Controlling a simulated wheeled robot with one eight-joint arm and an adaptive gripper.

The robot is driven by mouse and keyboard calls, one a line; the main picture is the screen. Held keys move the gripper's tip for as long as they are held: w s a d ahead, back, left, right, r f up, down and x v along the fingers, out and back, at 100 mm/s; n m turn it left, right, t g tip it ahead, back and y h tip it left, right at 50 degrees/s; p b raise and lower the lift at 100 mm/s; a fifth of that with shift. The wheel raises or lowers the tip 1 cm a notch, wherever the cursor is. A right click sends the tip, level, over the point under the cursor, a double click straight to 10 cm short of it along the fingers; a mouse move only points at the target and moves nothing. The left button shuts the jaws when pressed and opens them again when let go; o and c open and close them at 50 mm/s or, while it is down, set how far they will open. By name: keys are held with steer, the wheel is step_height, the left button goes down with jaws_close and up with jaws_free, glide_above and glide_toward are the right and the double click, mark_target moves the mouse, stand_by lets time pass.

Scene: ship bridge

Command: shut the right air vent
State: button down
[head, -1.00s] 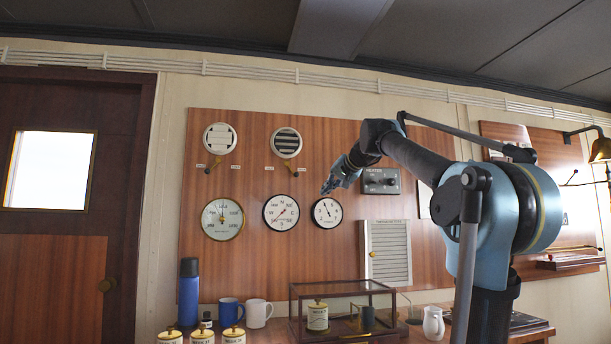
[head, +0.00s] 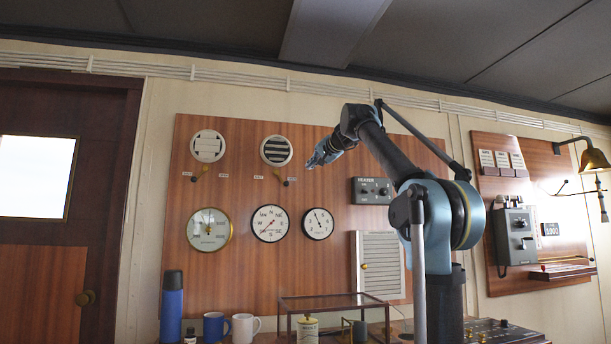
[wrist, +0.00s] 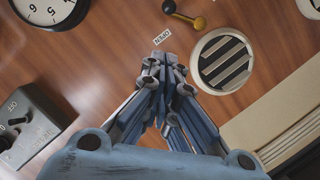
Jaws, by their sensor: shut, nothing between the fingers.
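The right air vent (head: 276,150) is a round white vent on the wood panel. Its dark slots show open, also in the wrist view (wrist: 223,62). Its small lever (head: 281,178) sits just below, its dark knob toward the right label. In the wrist view the lever (wrist: 186,15) has a brass hub and a dark knob, near a label reading OPEN (wrist: 161,38). My gripper (head: 310,164) is shut and empty, to the right of the lever and slightly higher in the head view. In the wrist view its fingertips (wrist: 172,72) lie apart from the lever in the picture.
Round gauges (head: 270,223) hang below. A heater box (head: 373,190) and a louvred cabinet (head: 380,265) are to the right. Mugs, a flask and a glass case stand lower down.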

steer(key=s+a+f+x, duration=0.1)
steer(key=x, duration=1.1)
steer(key=shift+s+a+f, duration=0.25)
steer(key=shift+a+f, duration=0.1)
steer(key=shift+a, duration=0.05)
